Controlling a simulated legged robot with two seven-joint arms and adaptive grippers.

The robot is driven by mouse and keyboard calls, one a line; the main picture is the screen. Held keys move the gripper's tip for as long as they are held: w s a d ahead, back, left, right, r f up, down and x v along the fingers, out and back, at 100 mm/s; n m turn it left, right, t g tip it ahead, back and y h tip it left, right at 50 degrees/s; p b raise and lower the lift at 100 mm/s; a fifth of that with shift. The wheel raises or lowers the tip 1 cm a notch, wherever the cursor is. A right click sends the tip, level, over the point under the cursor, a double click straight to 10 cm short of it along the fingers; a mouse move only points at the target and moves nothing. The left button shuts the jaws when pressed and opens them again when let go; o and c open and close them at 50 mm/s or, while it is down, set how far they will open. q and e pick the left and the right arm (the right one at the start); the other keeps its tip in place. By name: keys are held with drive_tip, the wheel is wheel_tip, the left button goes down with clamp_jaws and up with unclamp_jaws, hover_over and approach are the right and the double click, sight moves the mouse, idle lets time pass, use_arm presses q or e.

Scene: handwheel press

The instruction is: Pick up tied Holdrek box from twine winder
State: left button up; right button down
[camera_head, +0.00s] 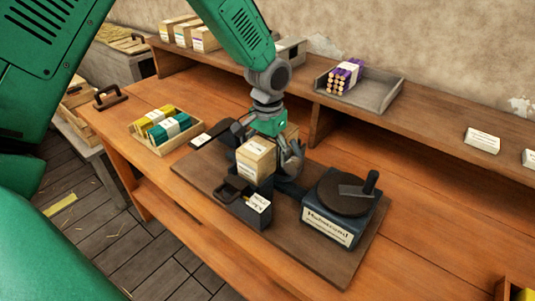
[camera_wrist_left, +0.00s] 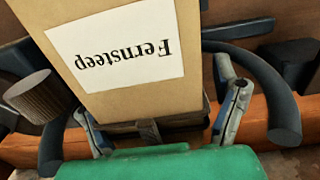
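A pale cardboard box (camera_head: 256,158) with a white label sits on the dark twine winder (camera_head: 340,216), left of its round wheel. In the left wrist view the box (camera_wrist_left: 140,95) fills the upper middle, and its upside-down label reads "Fernsteep", not Holdrek. I see no twine on the face shown there. My left gripper (camera_head: 268,140) is at the box from above and behind. Its fingers are spread to either side of the box, with a gap visible at the right finger in the left wrist view (camera_wrist_left: 165,120). My right gripper is not in view.
The winder stands on a brown board (camera_head: 310,262). A tray of yellow and green packs (camera_head: 162,130) is at the left. A grey tray (camera_head: 375,90) with purple-wrapped rods is on the back shelf, beside several boxes (camera_head: 190,34) further left. The bench's right front (camera_head: 430,250) is clear.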

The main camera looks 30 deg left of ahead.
use_arm(q)
drive_tip(key=shift+d+f, duration=0.1)
drive_tip(key=shift+d, duration=0.3)
drive_tip(key=shift+c, duration=1.2)
drive_tip(key=shift+d, duration=0.1)
drive_tip(key=c, duration=0.7)
drive_tip(key=shift+c, duration=1.3)
drive_tip(key=shift+a, duration=0.4)
